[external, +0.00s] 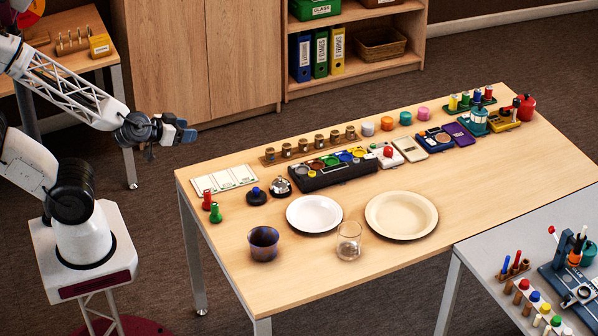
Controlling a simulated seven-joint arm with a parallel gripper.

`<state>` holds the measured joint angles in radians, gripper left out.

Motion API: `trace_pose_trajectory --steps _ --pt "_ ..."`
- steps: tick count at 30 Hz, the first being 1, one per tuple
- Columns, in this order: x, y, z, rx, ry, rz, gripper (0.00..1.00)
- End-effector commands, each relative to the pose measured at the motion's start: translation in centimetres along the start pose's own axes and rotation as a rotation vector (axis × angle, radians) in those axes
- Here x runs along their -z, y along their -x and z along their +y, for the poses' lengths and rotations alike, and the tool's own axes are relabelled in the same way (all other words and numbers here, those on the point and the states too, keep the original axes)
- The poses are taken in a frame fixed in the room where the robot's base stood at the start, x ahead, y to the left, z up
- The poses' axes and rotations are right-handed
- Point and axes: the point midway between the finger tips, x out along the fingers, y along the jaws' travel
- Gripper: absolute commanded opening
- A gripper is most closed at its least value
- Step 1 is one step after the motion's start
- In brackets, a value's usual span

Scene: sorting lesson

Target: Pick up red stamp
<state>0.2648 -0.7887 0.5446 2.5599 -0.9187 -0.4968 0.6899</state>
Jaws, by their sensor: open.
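A small red upright piece with a knob top (207,200), which looks like the red stamp, stands near the table's left edge. A similar green piece (216,213) stands just in front of it, very close. My gripper (188,130) is in the air at the upper left, off the table's left edge and well apart from the red piece. It is open with nothing visible between its fingers.
A black-and-blue knobbed piece (256,196), a bell (280,187), a white plate (314,213), a cream plate (401,215), a dark cup (263,243) and a clear glass (348,241) stand nearby. A white card strip (224,179) lies behind.

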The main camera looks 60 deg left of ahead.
Motion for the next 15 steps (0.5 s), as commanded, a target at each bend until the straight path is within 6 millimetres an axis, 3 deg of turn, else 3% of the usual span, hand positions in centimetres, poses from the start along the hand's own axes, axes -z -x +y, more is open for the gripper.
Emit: trace_pose_trajectory --steps 6,15 --pt "-5.4 -2.2 0.0 0.001 -0.004 -0.006 0.56" --pt "-10.1 -4.2 0.0 0.001 -0.004 -0.004 0.56"
